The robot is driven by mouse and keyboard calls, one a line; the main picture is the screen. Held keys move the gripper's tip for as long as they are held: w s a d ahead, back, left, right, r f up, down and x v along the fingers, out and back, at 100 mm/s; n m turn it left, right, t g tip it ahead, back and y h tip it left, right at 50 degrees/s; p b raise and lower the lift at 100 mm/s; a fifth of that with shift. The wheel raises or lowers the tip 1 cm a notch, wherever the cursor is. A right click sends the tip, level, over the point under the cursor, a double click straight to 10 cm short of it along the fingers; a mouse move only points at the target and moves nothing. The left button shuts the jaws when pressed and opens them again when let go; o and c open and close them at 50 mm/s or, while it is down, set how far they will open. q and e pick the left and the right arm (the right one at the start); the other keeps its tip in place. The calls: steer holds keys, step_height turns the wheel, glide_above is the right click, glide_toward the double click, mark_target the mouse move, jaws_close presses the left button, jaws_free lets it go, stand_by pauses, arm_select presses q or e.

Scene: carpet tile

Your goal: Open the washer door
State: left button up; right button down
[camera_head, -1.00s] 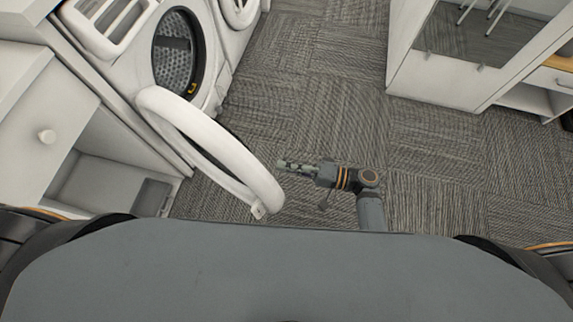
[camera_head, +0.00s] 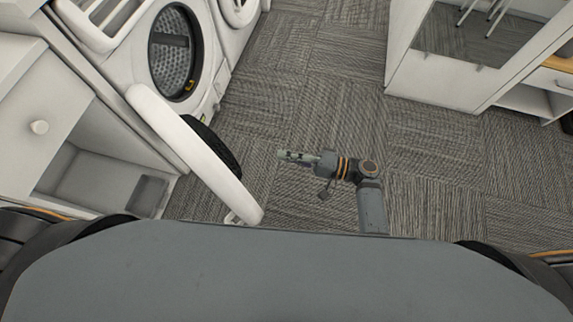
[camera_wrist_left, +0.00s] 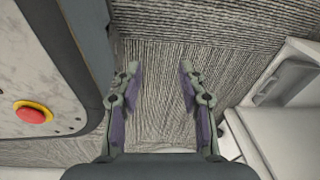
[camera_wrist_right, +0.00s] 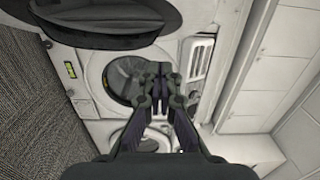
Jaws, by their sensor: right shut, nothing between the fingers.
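The washer (camera_head: 135,55) stands at the upper left in the head view, its round drum opening (camera_head: 172,58) uncovered. Its white-rimmed door (camera_head: 195,150) stands swung wide open toward me, the dark inner bulge (camera_head: 212,142) facing right. My right gripper (camera_head: 281,155) is shut and empty, to the right of the door and apart from it. In the right wrist view its closed fingers (camera_wrist_right: 157,75) point toward the drum opening (camera_wrist_right: 122,78), with the dark door (camera_wrist_right: 105,18) at the top. My left gripper (camera_wrist_left: 158,75) is open and empty over carpet, hidden in the head view.
A second round-doored machine (camera_head: 238,10) is beyond the washer. A white shelf unit (camera_head: 435,80) stands at upper right. Carpet (camera_head: 320,90) between is clear.

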steer(key=s+d, duration=0.4)
steer(key=d, duration=0.5)
steer(key=s+d+f+m+h, duration=0.1)
steer(key=s+d+f+h, duration=0.15)
steer(key=f, duration=0.65)
steer(key=s+d+f+m+h, duration=0.15)
steer(key=f+h, duration=0.25)
steer(key=f, duration=0.4)
steer(key=s+d+f+m+h, duration=0.1)
steer(key=d+f+h, duration=0.2)
steer(key=f, duration=0.6)
steer(key=s+d+f+g+h, duration=0.1)
steer(key=s+d+f+h, duration=0.3)
steer(key=s+d+f, duration=0.4)
steer(key=s+d+f+n+h, duration=0.55)
steer(key=s+f, duration=0.25)
steer(key=s, duration=0.2)
arm_select(q)
step_height(320, 180, up, 14)
steer(key=p, duration=1.3)
steer(key=shift+s+f+p, duration=0.2)
steer(key=shift+f+p, duration=0.05)
steer(key=shift+p, duration=0.05)
arm_select(e)
step_height(320, 180, up, 14)
steer(key=shift+s+d+f+g, duration=0.25)
steer(key=shift+s+g, duration=0.05)
